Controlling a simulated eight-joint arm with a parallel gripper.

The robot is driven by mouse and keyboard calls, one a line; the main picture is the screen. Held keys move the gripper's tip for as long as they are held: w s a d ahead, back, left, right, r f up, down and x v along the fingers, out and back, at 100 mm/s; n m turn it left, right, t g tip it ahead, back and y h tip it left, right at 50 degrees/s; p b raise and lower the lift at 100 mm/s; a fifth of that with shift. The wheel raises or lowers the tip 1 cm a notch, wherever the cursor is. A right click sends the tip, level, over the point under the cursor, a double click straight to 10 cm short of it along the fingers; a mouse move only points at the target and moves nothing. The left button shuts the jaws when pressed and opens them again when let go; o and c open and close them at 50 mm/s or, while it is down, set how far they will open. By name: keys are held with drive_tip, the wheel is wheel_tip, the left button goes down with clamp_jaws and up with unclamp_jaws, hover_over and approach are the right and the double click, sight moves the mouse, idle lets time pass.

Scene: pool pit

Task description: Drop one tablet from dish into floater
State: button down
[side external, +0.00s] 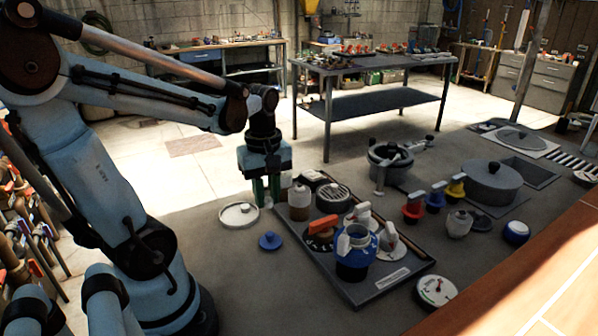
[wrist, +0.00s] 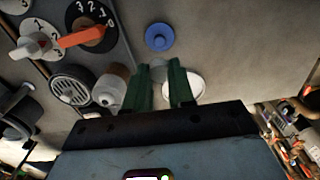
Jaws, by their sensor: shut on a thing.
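My gripper (side external: 266,197) points down with its green fingers just above and behind the white dish (side external: 239,215). In the wrist view the fingers (wrist: 165,80) are close together on a pale grey-white tablet (wrist: 158,70), partly hidden by them. The dish (wrist: 192,82) is partly behind the right finger there. A pale piece lies in the dish in the side view. The floater seems to be the blue, light-collared vessel (side external: 353,262) at the tray's front. A small blue lid (side external: 270,241) lies flat on the floor; it also shows in the wrist view (wrist: 159,37).
The dark tray (side external: 385,280) holds the vessel, an amber-and-white bottle (side external: 299,202), a round grille (side external: 333,196) and an orange-handled dial (side external: 322,225). A lidded grey pot (side external: 491,182) and colored valves stand to the right. Floor between dish and tray is mostly clear.

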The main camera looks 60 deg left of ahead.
drive_tip(key=shift+w+d+r, duration=0.15)
drive_tip(key=shift+d+r, duration=0.15)
drive_tip(key=shift+d, duration=0.25)
drive_tip(key=w+d+r+m, duration=0.2)
drive_tip(key=w+d+m, duration=0.1)
drive_tip(key=w+d, duration=0.3)
drive_tip(key=m, duration=0.3)
approach(354, 251)
drive_tip(key=w+a, duration=0.2)
drive_tip(key=shift+f, duration=1.65)
drive_tip(key=shift+f, duration=0.4)
drive_tip(key=c, duration=0.9)
unclamp_jaws()
